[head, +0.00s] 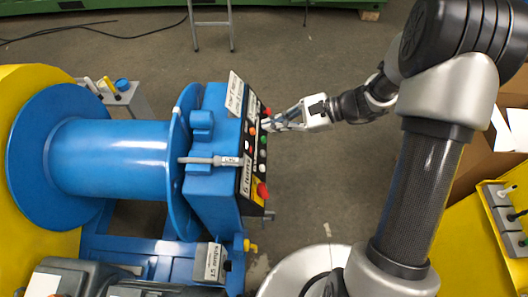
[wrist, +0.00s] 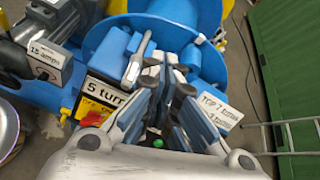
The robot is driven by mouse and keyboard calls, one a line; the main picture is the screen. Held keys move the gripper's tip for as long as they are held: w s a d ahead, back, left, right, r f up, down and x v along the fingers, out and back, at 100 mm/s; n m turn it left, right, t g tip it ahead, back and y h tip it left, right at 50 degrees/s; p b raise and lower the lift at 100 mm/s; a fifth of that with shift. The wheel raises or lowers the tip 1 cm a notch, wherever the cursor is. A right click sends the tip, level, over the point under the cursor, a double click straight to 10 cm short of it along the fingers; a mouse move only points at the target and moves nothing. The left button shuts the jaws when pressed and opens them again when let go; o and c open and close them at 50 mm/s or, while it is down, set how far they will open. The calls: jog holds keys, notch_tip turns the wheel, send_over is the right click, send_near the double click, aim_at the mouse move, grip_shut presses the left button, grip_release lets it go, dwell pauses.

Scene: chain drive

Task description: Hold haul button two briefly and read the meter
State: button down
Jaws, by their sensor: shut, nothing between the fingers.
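My gripper (head: 267,125) is shut and empty, with its fingertips at the upper part of the black button panel (head: 254,150). I cannot tell whether they touch a button. The panel is on the side of a blue box (head: 212,135) and carries several red, white, green and dark buttons, with a large red knob (head: 263,190) at its lower end. In the wrist view my gripper (wrist: 160,72) covers most of the panel; the red knob (wrist: 93,118) and a green button (wrist: 158,143) show beside the fingers. I cannot tell which button is haul button two, and no meter reading is legible.
A blue drum (head: 115,160) stands left of the box. White labels (head: 235,95) stick up from the box, and a grey rod (head: 205,160) lies across it. A yellow panel with grey sockets (head: 500,215) is at the right. Bare floor (head: 320,190) lies right of the box.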

jog(key=w+d+f+m+t+y, duration=0.1)
jog(key=w+d+f+m+t, duration=0.15)
jog(key=w+f+m, duration=0.45)
jog(key=m+t+h, duration=0.3)
jog(key=m+t, duration=0.6)
jog(key=m, duration=0.1)
send_over(262, 168)
jog(key=d, duration=1.3)
notch_tip(262, 168, down, 23)
jog(key=shift+s+a+r+g+p, duration=0.1)
jog(key=shift+a+r+g+p, duration=0.15)
jog(key=shift+p, duration=0.2)
jog(key=shift+a+f, duration=0.1)
jog(key=a+f+b, duration=0.1)
jog(key=a+f, duration=0.2)
jog(key=a, duration=0.4)
jog(key=shift+a+f, duration=0.35)
jog(key=shift+f, duration=0.05)
jog(key=shift+a+b, duration=0.1)
jog(key=shift+b, duration=0.25)
jog(key=shift+a+f, duration=0.2)
jog(key=shift+a, duration=0.1)
